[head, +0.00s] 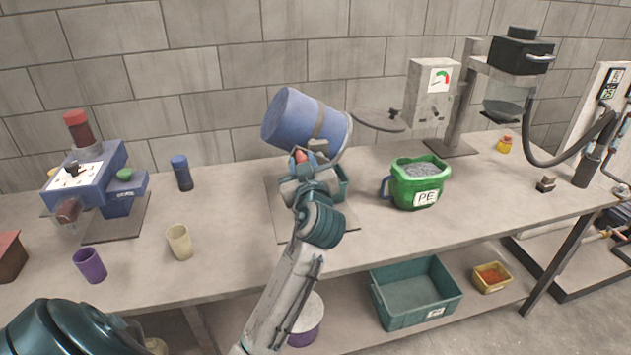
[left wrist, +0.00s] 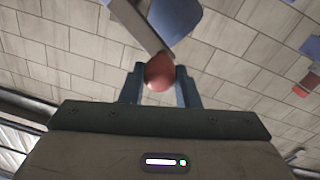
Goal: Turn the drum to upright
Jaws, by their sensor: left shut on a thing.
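The blue drum (head: 290,118) hangs tilted over the middle of the bench, its axis leaning well off vertical. My left gripper (head: 302,158) is just below the drum, shut on a red knob. In the left wrist view the red knob (left wrist: 160,72) sits between the two fingers, at the end of a grey bar (left wrist: 140,27). Part of the blue drum (left wrist: 176,18) shows beyond that bar. My gripper and arm hide much of the drum's stand. My right gripper is not in view.
A green PE bucket (head: 417,172) with grey granules stands to the right. A blue machine (head: 95,180) and cups stand left. A teal bin (head: 415,292) sits below.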

